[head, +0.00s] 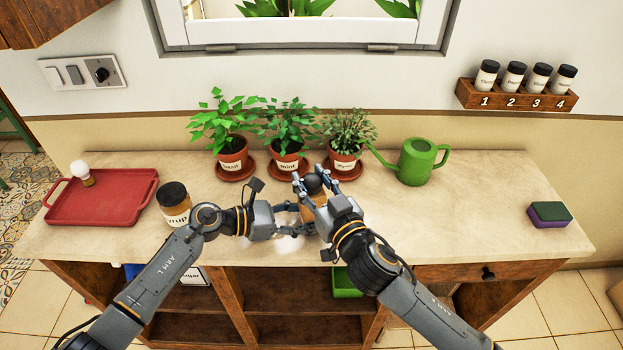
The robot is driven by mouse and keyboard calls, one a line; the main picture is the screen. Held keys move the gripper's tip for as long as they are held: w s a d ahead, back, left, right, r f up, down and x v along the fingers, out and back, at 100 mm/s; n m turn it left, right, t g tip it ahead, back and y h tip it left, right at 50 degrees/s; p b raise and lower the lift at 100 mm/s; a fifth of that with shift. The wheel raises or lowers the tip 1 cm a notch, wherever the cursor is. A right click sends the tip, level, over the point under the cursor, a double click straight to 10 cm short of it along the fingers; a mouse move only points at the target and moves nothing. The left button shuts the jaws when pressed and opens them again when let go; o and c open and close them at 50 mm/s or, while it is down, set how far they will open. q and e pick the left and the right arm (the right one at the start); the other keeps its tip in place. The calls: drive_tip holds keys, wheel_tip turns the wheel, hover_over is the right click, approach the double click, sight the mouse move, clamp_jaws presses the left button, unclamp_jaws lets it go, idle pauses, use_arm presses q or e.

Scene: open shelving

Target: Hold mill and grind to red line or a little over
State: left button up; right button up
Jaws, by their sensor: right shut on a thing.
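The mill shows a dark rounded top (313,184) and a little of a brown body, standing upright near the counter's front middle. My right gripper (311,186) has its fingers on either side of the top and is shut on the mill. My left gripper (300,218) reaches in from the left at the height of the mill's body. Its fingertips are partly hidden, so I cannot tell whether they grip the body. A pale, bright patch (288,244) shows below the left gripper; I cannot make out what it is. No red line is visible.
Three potted herbs (287,163) stand behind the grippers, with a green watering can (416,162) to their right. A labelled jar (174,203) and a red tray (100,197) with a bulb (82,173) are left. A sponge (550,214) lies right; the counter between is clear.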

drive_tip(key=shift+a+r+m+t+h, duration=0.1)
drive_tip(key=shift+m+t+h, duration=0.2)
drive_tip(key=shift+m+h, duration=0.4)
drive_tip(key=shift+h, duration=0.4)
drive_tip(key=o, duration=1.2)
drive_tip(key=shift+d, duration=0.2)
drive_tip(key=shift+s+d+f, duration=0.15)
drive_tip(key=shift+s+f, duration=0.05)
drive_tip(key=shift+s, duration=0.3)
drive_tip(key=v, duration=1.1)
